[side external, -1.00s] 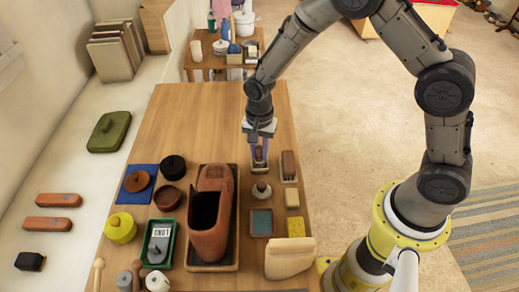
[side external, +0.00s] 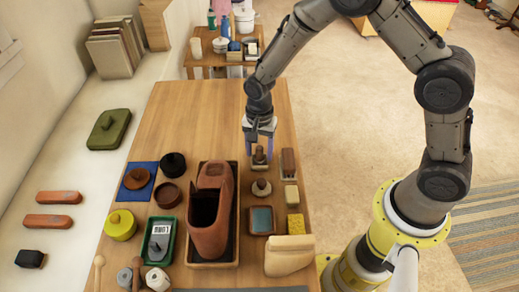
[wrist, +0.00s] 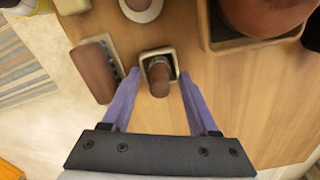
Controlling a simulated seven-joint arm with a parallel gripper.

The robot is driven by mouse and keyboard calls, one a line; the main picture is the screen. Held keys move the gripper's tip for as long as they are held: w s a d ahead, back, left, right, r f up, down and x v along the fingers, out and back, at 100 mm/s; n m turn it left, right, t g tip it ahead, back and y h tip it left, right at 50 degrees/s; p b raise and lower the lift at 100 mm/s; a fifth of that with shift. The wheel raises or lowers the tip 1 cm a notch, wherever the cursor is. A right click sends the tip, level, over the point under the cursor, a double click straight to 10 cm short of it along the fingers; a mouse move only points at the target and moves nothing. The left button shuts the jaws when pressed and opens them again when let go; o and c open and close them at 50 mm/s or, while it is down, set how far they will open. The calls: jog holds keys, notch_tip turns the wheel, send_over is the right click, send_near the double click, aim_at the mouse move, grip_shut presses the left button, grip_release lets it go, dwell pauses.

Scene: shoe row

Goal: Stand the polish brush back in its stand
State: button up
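The polish brush (side external: 259,156) has a dark brown rounded handle and stands in a small square, pale-rimmed stand (side external: 259,167). In the wrist view the brush handle (wrist: 160,82) points up toward the camera, and the stand's rim (wrist: 146,54) surrounds its base. The brush looks about upright. My gripper (side external: 259,146) is open above the stand. In the wrist view its two purple fingers (wrist: 160,88) are spread wide, one on each side of the brush, with clear gaps. The bottom of the brush inside the stand is hidden.
A knobbed round item (side external: 261,187) is just in front. A brown boot (side external: 209,225) in a tray is left and forward. The wooden table (side external: 195,115) is clear behind and to the left.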

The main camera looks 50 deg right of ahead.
jog(key=shift+r, duration=0.15)
notch_tip(320, 180, up, 22)
jog(key=s+d+t, duration=0.1)
jog(key=d+t, duration=0.1)
jog(key=s+d+r+n+t, duration=0.1)
jog(key=s+d+r+t, duration=0.15)
jog(key=s+r, duration=0.5)
jog(key=s+d+f+n, duration=0.1)
jog(key=s+n, duration=0.4)
jog(key=s, duration=0.2)
jog(key=s+d+f+n+t, duration=0.1)
jog(key=s+d+f+n, duration=0.1)
jog(key=s+n, duration=0.4)
jog(key=shift+s+n, duration=0.3)
jog(key=shift+s, duration=0.7)
